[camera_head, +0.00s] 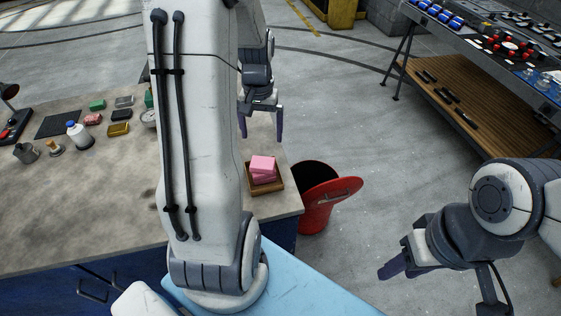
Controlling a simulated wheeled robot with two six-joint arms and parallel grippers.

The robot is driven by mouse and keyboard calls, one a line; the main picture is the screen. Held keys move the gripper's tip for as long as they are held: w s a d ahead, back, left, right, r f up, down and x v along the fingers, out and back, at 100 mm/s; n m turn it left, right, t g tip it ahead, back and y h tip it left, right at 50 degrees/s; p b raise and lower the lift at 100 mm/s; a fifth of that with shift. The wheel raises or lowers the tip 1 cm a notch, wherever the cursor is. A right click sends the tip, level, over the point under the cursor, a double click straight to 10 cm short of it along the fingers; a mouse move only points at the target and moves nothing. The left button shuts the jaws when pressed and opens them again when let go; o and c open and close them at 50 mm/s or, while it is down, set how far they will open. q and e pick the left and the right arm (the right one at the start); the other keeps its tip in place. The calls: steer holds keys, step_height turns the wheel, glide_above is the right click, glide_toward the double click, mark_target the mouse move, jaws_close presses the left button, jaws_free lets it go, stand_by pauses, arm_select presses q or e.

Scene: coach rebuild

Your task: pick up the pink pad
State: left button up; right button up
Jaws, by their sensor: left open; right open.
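Pink pads (263,165) lie stacked in a small wooden tray (278,184) near the right end of the workbench. The top pad sits a little askew on the ones under it. My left gripper (261,124) is open and empty, pointing down, and appears above and behind the tray; its height over the bench is hard to judge. My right gripper (391,270) is open and empty at the lower right, off the bench, pointing left. Part of its jaws is hidden by its wrist. My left arm covers the middle of the bench, close beside the tray.
The grey workbench (110,210) holds a white bottle (78,134), a metal cup (26,153) and several small blocks at the left. A red bin (316,214) with its lid stands on the floor beyond the bench's right edge. A shelved table (480,105) stands at the upper right.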

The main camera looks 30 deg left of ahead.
arm_select(q)
glide_above(263, 160)
step_height(263, 160, down, 6)
steer(key=shift+s+a+r+p, duration=0.1)
steer(key=shift+r+p, duration=0.1)
steer(key=shift+p, duration=0.25)
step_height(263, 160, down, 4)
steer(key=shift+r+p, duration=0.1)
steer(key=shift+p, duration=0.7)
steer(key=shift+f, duration=0.7)
steer(key=c, duration=1.2)
steer(key=shift+r, duration=0.2)
